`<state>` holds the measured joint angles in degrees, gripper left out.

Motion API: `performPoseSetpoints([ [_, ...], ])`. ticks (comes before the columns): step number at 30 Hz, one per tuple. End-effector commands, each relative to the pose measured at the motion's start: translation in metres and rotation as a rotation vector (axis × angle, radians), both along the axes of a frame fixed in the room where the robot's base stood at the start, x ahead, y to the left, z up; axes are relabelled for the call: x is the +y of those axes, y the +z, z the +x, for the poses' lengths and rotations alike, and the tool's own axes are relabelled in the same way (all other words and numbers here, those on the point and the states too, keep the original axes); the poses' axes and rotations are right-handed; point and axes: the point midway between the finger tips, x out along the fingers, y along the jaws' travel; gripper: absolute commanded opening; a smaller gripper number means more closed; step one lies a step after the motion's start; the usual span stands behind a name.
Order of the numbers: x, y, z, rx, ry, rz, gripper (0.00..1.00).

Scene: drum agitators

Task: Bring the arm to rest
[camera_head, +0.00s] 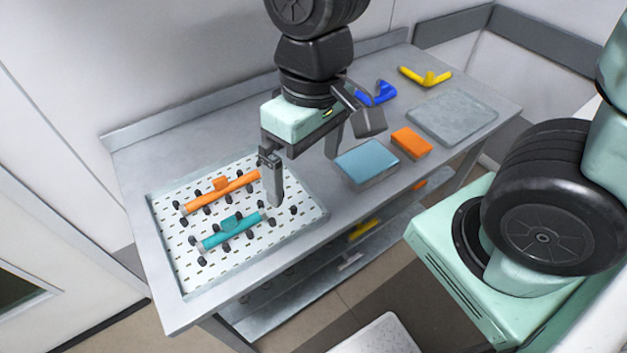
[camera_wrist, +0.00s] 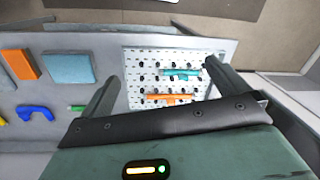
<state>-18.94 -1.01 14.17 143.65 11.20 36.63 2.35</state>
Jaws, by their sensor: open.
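My gripper (camera_head: 305,165) is open and empty, with its two fingers wide apart. It hangs above the table (camera_head: 225,127), at the right end of a white perforated tray (camera_head: 180,255). In the wrist view the gripper (camera_wrist: 160,90) spans the tray (camera_wrist: 133,65). An orange tube with a tab (camera_head: 205,197) and a teal tube with a tab (camera_head: 242,227) lie between black pegs on the tray. The orange tube (camera_wrist: 165,97) and teal tube (camera_wrist: 180,72) also show in the wrist view, apart from the fingers.
A blue-grey block (camera_head: 367,163) and an orange block (camera_head: 411,142) lie right of the gripper. Behind them are a blue angled piece (camera_head: 378,93), a yellow angled piece (camera_head: 427,77) and a grey flat tray (camera_head: 452,115). A lower shelf holds more pieces. A wall stands behind the table.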

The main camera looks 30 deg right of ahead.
Motion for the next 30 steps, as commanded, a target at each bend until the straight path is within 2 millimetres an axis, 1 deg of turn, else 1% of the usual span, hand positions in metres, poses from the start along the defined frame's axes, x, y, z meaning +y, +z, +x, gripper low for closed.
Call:
performPoseSetpoints([
  [1,0.008,0.004,-0.018,-0.025,0.110,-0.013,1.00],
  [3,0.013,0.007,-0.034,-0.049,0.217,-0.031,1.00],
  [6,0.015,0.008,-0.045,-0.064,0.292,-0.044,1.00],
  [15,0.016,0.007,-0.046,-0.065,0.299,-0.045,1.00],
  [17,0.016,0.002,-0.046,-0.065,0.298,-0.045,1.00],
  [24,0.015,-0.038,-0.045,-0.065,0.295,-0.045,1.00],
  [26,0.015,-0.042,-0.045,-0.065,0.294,-0.045,1.00],
  [30,0.015,-0.038,-0.045,-0.065,0.294,-0.045,1.00],
])
